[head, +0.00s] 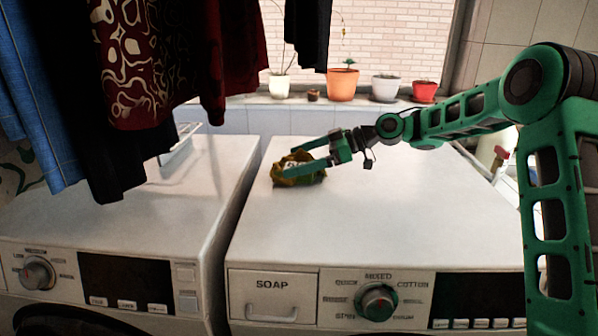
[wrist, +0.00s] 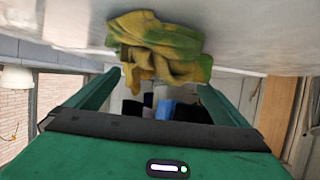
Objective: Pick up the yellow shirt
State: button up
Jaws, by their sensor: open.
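The yellow shirt (head: 298,170) is a crumpled yellow and green cloth on top of the right washing machine, near its left edge. My gripper (head: 296,161) reaches in from the right, low over the machine top. Its two green fingers are spread, with the shirt at their tips and partly between them in the head view. In the wrist view, the shirt (wrist: 160,45) lies beyond the open gripper (wrist: 150,85). I cannot tell whether the fingers touch the cloth.
The right washing machine (head: 400,215) has a clear white top. A left washing machine (head: 150,215) stands beside it across a narrow gap. Hanging clothes (head: 150,70) fill the upper left. Several pots, including an orange pot (head: 342,85), stand on the windowsill behind.

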jog(key=shift+a+f, duration=0.1)
jog(key=shift+a, duration=0.15)
jog(key=c, duration=1.2)
